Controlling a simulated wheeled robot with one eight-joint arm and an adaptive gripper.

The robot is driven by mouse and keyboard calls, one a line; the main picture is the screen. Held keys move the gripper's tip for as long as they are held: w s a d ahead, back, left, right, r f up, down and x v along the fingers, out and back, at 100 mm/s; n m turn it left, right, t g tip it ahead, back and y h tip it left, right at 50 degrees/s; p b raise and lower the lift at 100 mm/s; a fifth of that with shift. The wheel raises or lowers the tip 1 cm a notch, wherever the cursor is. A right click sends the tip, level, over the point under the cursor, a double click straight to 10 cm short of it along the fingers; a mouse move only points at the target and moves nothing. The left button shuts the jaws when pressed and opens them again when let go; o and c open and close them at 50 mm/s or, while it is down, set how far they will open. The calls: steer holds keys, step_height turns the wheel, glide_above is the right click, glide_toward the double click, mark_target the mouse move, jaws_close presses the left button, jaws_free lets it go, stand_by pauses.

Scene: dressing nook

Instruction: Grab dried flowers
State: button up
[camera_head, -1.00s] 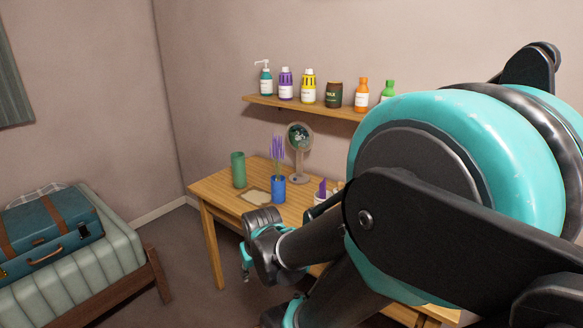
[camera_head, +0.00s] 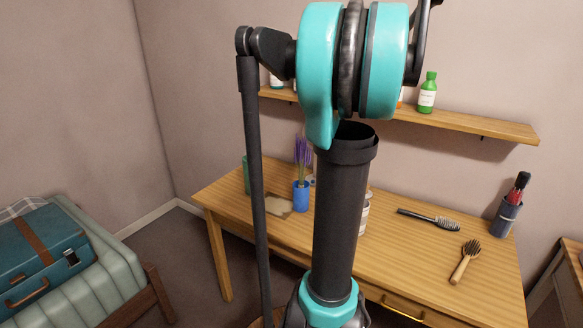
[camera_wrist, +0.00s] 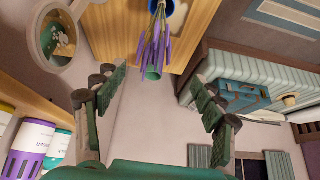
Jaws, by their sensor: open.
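Purple dried flowers (camera_head: 302,152) stand upright in a blue vase (camera_head: 301,196) on the wooden table. In the wrist view the flowers (camera_wrist: 155,42) appear upside down near the top centre, hanging from the blue vase (camera_wrist: 174,14). My gripper (camera_wrist: 157,82) is open and empty, with one finger at each side of the wrist view. The flower heads show in the gap between the fingers but look farther off, with no contact visible. In the head view I cannot make out the fingers.
A green cup (camera_head: 246,176) stands left of the vase, partly behind my arm. A hairbrush (camera_head: 430,219), a wooden brush (camera_head: 465,260) and a dark holder (camera_head: 506,215) lie or stand on the table's right. A round mirror (camera_wrist: 58,36) and shelf bottles (camera_wrist: 32,140) show in the wrist view.

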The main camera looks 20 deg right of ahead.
mark_target(297, 154)
steer(key=x, duration=0.5)
steer(key=w+x, duration=0.1)
steer(key=x, duration=1)
steer(key=shift+w+r, duration=0.25)
steer(key=shift+c, duration=0.5)
steer(key=c, duration=1)
